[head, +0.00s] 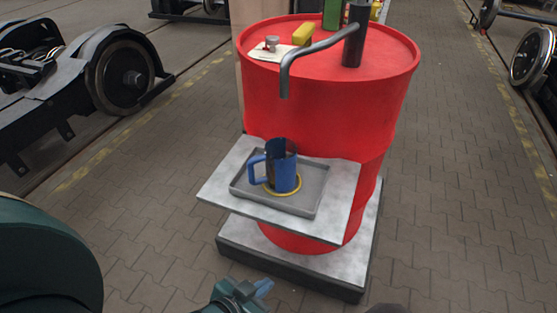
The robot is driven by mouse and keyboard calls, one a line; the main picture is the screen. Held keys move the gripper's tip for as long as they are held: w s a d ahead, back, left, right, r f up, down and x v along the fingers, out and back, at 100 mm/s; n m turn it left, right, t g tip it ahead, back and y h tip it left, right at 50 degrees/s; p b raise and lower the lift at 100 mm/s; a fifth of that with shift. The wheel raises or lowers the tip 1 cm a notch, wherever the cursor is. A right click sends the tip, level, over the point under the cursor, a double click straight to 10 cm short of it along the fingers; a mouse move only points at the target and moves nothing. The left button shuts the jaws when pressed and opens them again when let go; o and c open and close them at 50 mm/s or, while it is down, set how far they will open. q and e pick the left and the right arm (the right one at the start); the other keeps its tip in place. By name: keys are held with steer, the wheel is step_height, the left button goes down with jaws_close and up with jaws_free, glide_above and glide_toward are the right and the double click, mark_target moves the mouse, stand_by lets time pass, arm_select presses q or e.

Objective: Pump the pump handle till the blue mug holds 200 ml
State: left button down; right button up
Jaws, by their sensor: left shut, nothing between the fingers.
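The blue mug (281,168) stands upright on a yellow ring (284,190) in a shallow grey tray (296,204), its handle to the left. Its inside looks dark, and I cannot tell how much it holds. A grey bent spout (315,50) runs from a dark upright pump body (354,36) on the red drum (325,110) and ends above the mug, apart from it. The pump handle is not visible; the pump's top is cut by the frame edge. My left gripper (264,288) is shut and empty at the bottom edge, in front of and below the shelf. My right gripper is not in view.
A metal shelf (334,226) juts from the drum over a low plinth (290,270). On the drum top are a yellow block (302,33), a small grey item (272,43) and a green object (332,14).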

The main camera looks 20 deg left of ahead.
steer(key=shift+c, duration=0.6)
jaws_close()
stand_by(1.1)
